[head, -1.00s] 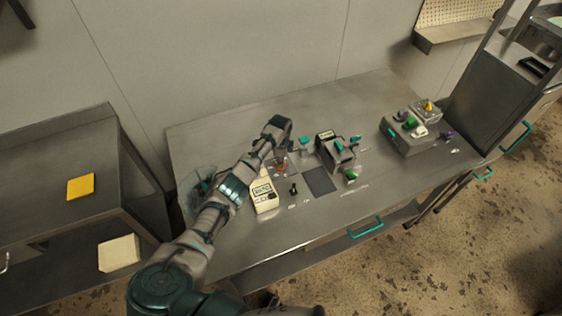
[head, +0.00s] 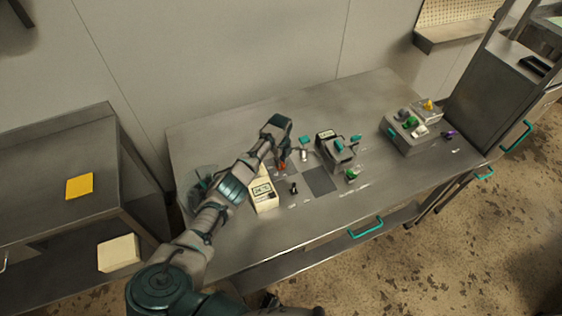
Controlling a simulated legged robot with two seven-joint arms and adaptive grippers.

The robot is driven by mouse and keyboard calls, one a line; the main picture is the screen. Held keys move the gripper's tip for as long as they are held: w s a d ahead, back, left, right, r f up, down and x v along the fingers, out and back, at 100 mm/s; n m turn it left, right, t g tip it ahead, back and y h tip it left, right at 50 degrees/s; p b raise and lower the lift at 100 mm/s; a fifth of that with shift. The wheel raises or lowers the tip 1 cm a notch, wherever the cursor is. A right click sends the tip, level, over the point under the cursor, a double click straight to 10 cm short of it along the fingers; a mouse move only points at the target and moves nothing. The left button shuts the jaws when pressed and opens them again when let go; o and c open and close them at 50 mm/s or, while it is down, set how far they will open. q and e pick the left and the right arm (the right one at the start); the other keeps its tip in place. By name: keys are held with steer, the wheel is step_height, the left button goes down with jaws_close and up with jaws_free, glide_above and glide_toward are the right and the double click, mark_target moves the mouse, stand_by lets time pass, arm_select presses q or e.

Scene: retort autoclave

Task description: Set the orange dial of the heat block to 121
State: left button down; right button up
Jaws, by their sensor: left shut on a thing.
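The orange dial (head: 282,168) shows as a small orange-red spot behind a cream box with a display (head: 263,195) on the steel table. My left gripper (head: 281,164) points down at it, and its fingers appear closed around it. The fingers and wrist cover most of the dial, so its pointer and scale cannot be read. The display is too small to read. I cannot tell which body the dial sits on. My right gripper is not in view.
A grey device with teal parts (head: 340,152) and a dark square pad (head: 320,181) stand right of my gripper. A small black knob (head: 293,188) is near the cream box. A grey box with coloured knobs (head: 408,135) is farther right. The table's back is clear.

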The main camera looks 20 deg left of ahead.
arm_select(q)
steer(key=shift+w+a+r+m, duration=0.1)
steer(key=shift+w+r+m, duration=0.1)
steer(key=shift+m, duration=0.2)
steer(key=c, duration=1.2)
jaws_free()
steer(key=shift+o, duration=0.2)
steer(key=shift+f, duration=0.15)
step_height(320, 180, up, 12)
steer(key=shift+f, duration=0.1)
